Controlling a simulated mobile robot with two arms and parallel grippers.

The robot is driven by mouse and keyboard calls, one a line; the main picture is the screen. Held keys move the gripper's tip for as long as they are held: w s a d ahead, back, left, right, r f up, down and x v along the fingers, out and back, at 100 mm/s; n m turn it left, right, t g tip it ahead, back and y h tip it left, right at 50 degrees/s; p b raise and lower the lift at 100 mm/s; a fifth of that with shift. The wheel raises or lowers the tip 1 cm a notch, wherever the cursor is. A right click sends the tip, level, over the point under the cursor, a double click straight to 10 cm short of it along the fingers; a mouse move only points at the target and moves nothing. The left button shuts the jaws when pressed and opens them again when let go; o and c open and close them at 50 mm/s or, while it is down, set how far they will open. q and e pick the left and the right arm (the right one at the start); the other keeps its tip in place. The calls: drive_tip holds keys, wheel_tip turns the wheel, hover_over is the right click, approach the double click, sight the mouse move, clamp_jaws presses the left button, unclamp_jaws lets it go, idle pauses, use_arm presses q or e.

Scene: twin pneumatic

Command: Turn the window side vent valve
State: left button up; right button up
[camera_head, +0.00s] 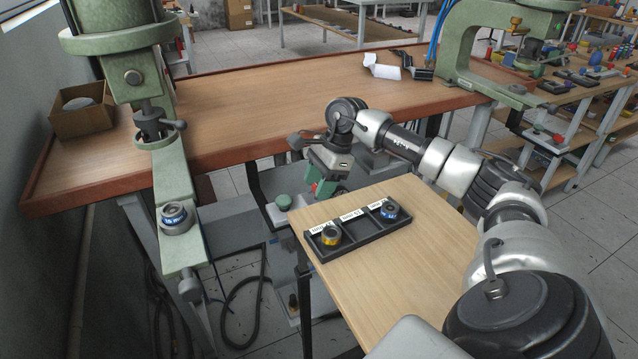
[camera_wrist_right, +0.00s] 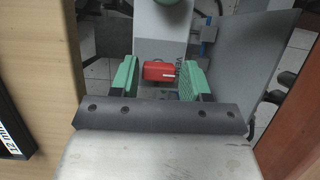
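A small red block-shaped part (camera_wrist_right: 163,71), possibly the vent valve's handle, shows in the right wrist view below my right gripper, between its two green fingers. My right gripper (camera_head: 322,187) points down in the gap between the wooden bench and the small table. It is open, with a gap on both sides of the red part, and does not appear to touch it. In the head view, the gripper hides most of this spot, so I cannot tell how the red part is turned. My left gripper is not in view.
The small wooden table (camera_head: 430,235) carries a black divided tray (camera_head: 352,243) with a yellow-banded and a blue-banded piece. The large bench (camera_head: 260,105) lies behind. Green presses stand left and right.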

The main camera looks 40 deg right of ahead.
drive_tip(key=shift+o, duration=1.1)
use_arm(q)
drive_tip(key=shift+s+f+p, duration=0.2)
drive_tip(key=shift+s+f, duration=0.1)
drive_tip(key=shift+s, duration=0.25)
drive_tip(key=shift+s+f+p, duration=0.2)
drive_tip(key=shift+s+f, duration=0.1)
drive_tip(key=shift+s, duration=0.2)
use_arm(e)
drive_tip(key=v, duration=1)
drive_tip(key=shift+d+r, duration=0.2)
drive_tip(key=shift+r, duration=0.1)
drive_tip(key=shift+s, duration=0.15)
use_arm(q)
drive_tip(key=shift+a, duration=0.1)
